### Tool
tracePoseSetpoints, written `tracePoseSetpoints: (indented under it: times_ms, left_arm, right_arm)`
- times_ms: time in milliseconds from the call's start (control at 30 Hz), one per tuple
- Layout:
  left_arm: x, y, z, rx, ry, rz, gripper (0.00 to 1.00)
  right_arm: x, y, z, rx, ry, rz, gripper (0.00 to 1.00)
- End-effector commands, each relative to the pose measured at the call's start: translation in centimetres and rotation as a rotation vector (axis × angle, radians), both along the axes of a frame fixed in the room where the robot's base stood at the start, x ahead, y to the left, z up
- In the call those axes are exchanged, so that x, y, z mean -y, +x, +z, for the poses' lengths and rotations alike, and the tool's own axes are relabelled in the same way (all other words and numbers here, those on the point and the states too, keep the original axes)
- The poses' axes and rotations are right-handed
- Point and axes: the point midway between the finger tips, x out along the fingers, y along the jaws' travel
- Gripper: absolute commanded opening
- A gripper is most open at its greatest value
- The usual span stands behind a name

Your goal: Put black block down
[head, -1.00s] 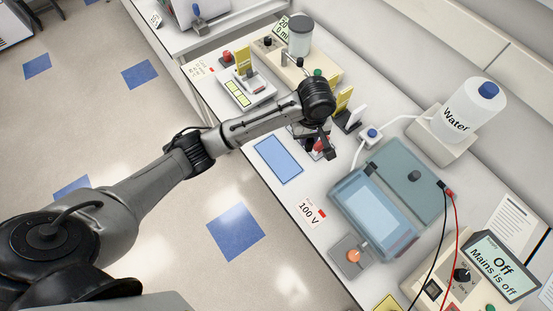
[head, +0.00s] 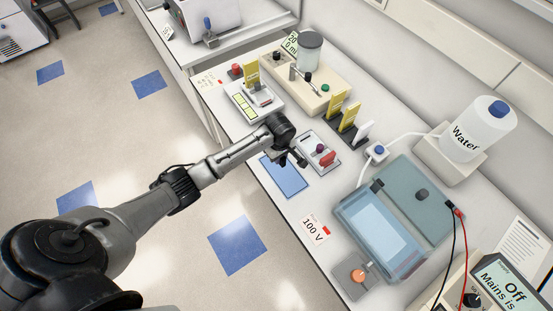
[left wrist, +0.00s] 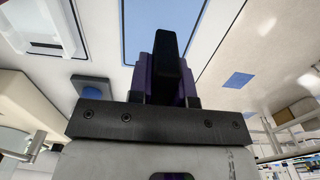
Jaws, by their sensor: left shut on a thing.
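My left gripper (head: 291,156) is over the bench, above the far right part of the flat blue mat (head: 284,175) and beside the small tray (head: 309,146) holding a red piece. In the left wrist view, the gripper (left wrist: 168,88) is shut on the black block (left wrist: 173,52), which sticks out between its purple fingers. The blue mat (left wrist: 162,24) shows beyond the block there, and a gap between block and mat cannot be judged. In the head view the block is too small and dark to tell from the fingers. My right gripper is not in view.
A row of yellow and white upright cards in a black holder (head: 347,134) stands behind the tray. The clear-blue lidded box (head: 373,220) and the water bottle (head: 484,127) are to the right. The bench around the 100 V label (head: 315,229) is mostly clear.

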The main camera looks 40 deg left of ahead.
Motion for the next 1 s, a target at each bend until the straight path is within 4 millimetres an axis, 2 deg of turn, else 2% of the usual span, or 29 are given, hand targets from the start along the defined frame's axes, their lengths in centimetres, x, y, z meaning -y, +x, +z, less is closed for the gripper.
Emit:
tracePoseSetpoints:
  times_ms: [200,333,600,1000]
  left_arm:
    - [-1.7,0.6,-1.1,0.000,-0.001,0.000,0.00]
    - [-1.9,0.7,-1.6,-0.001,-0.001,-0.001,0.00]
    - [-1.9,0.7,-4.7,-0.001,0.000,-0.001,0.00]
    - [-1.9,0.7,-5.2,0.000,0.000,-0.001,0.00]
  right_arm:
    - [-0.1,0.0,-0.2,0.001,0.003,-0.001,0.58]
    - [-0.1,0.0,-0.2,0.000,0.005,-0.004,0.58]
    - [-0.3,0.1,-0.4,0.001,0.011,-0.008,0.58]
    - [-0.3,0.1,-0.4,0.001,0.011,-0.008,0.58]
